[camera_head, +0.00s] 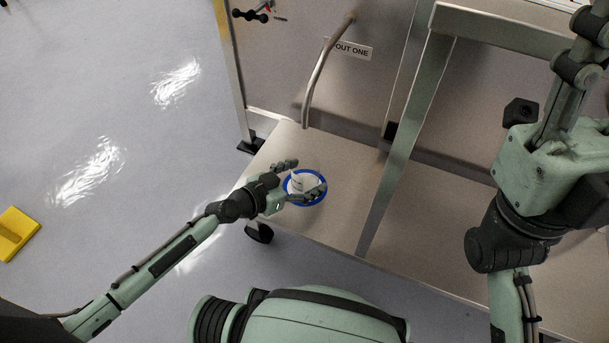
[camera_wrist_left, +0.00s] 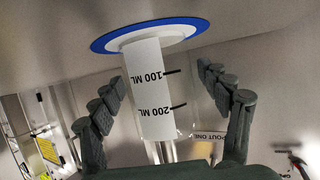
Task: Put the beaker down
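The beaker (camera_head: 299,184) is a whitish cylinder in the head view, over a white disc with a blue rim (camera_head: 308,205) on the steel shelf. In the left wrist view, which is upside down, the beaker (camera_wrist_left: 150,85) has 100 ML and 200 ML marks, its base against the blue-rimmed disc (camera_wrist_left: 110,39). My left gripper (camera_head: 300,178) has a finger on each side of the beaker. My right gripper (camera_head: 582,60) is at the upper right, away from the beaker, partly cut off.
The shelf (camera_head: 345,165) around the disc is bare. A slanted steel post (camera_head: 400,155) stands to the right. A yellow object (camera_head: 15,232) lies on the floor.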

